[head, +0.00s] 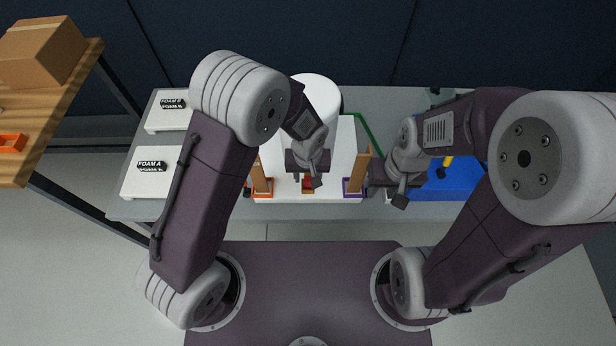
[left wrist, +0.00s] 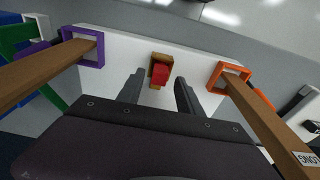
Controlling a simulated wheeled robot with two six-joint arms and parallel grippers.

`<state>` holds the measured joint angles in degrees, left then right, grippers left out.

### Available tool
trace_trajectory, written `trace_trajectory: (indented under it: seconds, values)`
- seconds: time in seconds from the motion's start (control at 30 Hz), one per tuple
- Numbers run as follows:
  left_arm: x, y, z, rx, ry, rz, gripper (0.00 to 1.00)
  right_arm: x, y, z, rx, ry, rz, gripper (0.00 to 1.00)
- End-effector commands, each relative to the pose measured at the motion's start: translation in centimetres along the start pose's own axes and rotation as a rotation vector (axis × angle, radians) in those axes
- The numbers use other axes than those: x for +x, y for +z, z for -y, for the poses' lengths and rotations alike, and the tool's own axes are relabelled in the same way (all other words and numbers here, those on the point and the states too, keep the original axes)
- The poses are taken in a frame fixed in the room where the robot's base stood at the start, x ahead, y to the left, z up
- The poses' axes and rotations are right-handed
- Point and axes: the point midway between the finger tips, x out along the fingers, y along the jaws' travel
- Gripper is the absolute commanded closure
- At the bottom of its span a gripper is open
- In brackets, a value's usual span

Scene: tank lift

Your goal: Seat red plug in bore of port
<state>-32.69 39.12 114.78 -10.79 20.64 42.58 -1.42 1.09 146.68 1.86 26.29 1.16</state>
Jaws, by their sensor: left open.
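The red plug (head: 307,184) shows in the head view at the front of the white tank, just by my left gripper (head: 308,181). In the left wrist view the red plug (left wrist: 160,74) sits at a small brass-coloured port (left wrist: 161,58), between and beyond the fingers of my left gripper (left wrist: 160,78). These fingers are apart and empty. I cannot tell how deep the plug sits, as the bore is hidden. My right gripper (head: 388,190) is to the right, near the blue area; its jaw opening is unclear.
A wooden post in an orange bracket (head: 262,188) and one in a purple bracket (head: 353,187) flank the port. A white cylinder (head: 318,97) stands behind. A cardboard box (head: 40,52) is on a side table.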

Motion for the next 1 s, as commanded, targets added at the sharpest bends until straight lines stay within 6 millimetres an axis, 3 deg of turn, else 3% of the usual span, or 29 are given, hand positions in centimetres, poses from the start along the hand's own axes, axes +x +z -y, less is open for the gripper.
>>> trace_trajectory:
  seconds: [0.03, 0.2, 0.4, 0.57, 1.0]
  values:
    - [-1.5, -0.1, -0.1, 0.0, 0.003, -0.004, 0.57, -0.5, -0.1, 0.0, 0.0, 0.0, 0.0, 0.64]
    - [-5.4, -0.1, -0.1, 0.0, 0.003, -0.005, 0.57, -1.3, -0.1, 0.0, 0.0, 0.0, 0.0, 0.64]
    - [-8.8, -0.1, -0.1, -0.001, 0.003, -0.003, 0.57, -1.9, -0.2, 0.0, 0.0, 0.0, 0.0, 0.64]
    - [-9.7, 0.0, 0.0, 0.0, 0.002, -0.002, 0.57, -2.0, -0.2, 0.0, 0.0, 0.0, 0.0, 0.64]
    - [-9.6, 0.0, 0.0, -0.001, 0.001, -0.001, 0.57, -2.0, -0.2, 0.0, 0.0, 0.0, 0.0, 0.64]
